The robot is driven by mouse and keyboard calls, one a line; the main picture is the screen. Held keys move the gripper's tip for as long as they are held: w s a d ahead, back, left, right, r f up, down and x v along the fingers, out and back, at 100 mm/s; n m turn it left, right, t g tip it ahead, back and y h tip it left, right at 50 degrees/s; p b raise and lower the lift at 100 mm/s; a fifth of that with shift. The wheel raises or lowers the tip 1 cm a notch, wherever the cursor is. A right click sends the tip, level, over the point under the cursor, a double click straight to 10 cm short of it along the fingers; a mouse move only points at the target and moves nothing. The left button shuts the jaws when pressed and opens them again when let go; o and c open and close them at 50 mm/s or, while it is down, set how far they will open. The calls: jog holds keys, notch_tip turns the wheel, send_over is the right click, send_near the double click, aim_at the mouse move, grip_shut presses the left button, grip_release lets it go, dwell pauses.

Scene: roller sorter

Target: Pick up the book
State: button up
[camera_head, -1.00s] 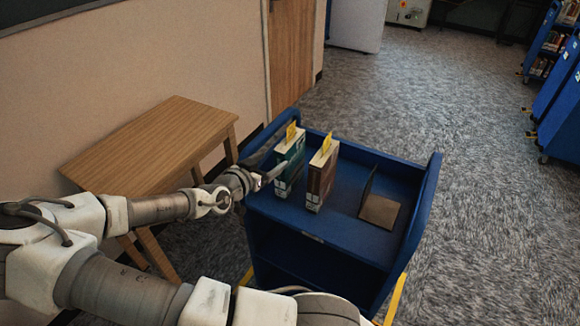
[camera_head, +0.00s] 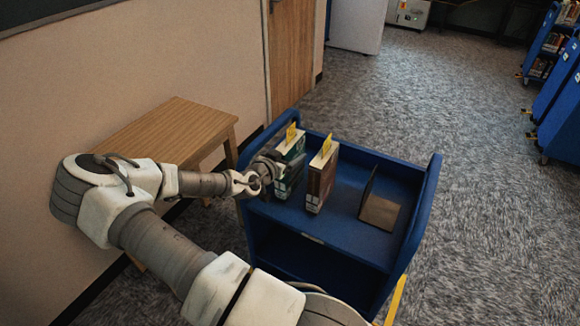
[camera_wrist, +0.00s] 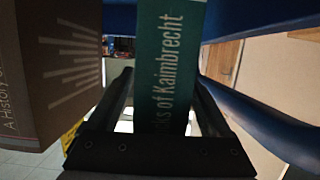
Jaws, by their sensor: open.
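A green book (camera_head: 290,160) with a yellow slip on top stands upright on the top shelf of the blue cart. A brown book (camera_head: 322,178), also with a yellow slip, stands upright to its right. My gripper (camera_head: 276,170) is open at the green book's near side. In the wrist view my gripper's fingers (camera_wrist: 160,112) lie on either side of the green book's spine (camera_wrist: 172,65), which reads "Kaimbrecht" in part. The brown book (camera_wrist: 62,55) fills the left of that view, beside the left finger. Whether the fingers touch the green book I cannot tell.
The blue cart (camera_head: 425,205) has raised end walls. A dark bookend (camera_head: 379,211) stands on its shelf at the right, with bare shelf between it and the brown book. A wooden table (camera_head: 170,130) stands at the wall on the left. Carpet is open on the right.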

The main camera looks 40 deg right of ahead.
jog(key=shift+d, duration=0.15)
grip_shut()
dwell(0.4)
dwell(1.0)
